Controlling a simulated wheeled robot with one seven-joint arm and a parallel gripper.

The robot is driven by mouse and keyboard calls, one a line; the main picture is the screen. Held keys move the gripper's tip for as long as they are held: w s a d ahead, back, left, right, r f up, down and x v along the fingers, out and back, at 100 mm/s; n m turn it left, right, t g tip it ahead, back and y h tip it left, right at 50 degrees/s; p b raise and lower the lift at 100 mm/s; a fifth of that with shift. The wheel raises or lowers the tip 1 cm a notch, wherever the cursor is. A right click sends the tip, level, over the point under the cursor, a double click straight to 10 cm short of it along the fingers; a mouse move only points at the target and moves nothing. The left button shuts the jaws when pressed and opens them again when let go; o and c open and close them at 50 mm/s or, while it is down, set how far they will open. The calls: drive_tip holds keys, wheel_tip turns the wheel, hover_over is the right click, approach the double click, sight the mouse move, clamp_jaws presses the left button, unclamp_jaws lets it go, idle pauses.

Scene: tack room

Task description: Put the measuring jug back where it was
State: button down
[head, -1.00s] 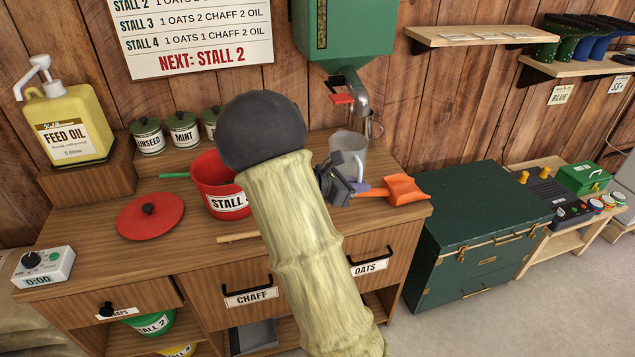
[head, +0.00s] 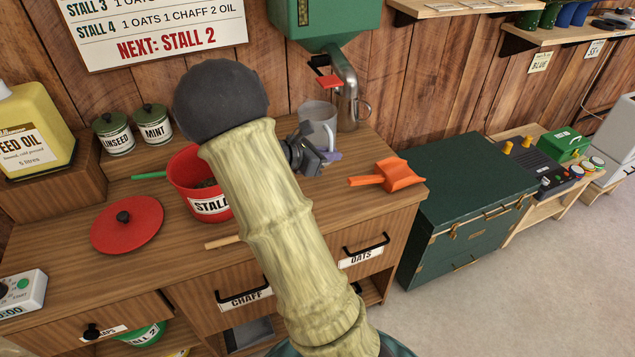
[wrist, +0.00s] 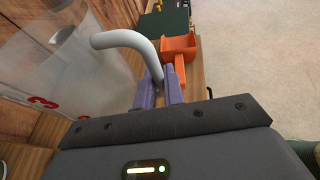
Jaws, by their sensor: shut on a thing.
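The measuring jug (head: 318,116) is a clear, greyish jug with a pale handle, at the back of the bench left of the metal spout. In the wrist view the jug (wrist: 75,85) fills the left side, with red marks on its wall. Its curved handle (wrist: 128,40) runs down to my fingers. My gripper (head: 328,156) has purple fingertips, which also show in the wrist view (wrist: 159,88), shut on the handle. My arm hides part of the bench, and I cannot tell whether the jug's base touches it.
An orange scoop (head: 395,175) lies right of the jug. A green dispenser with a metal spout (head: 346,90) and red lever hangs behind. A red stall bucket (head: 185,185) stands left of my arm, near a red lid (head: 127,225). A green chest (head: 465,200) stands to the right.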

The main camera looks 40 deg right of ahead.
wheel_tip(320, 180, down, 6)
drive_tip(key=shift+a, duration=0.1)
drive_tip(key=shift+f, duration=0.2)
drive_tip(key=shift+f, duration=1.75)
drive_tip(key=shift+f+b, duration=0.15)
drive_tip(key=shift+b, duration=0.15)
drive_tip(key=c, duration=1.5)
unclamp_jaws()
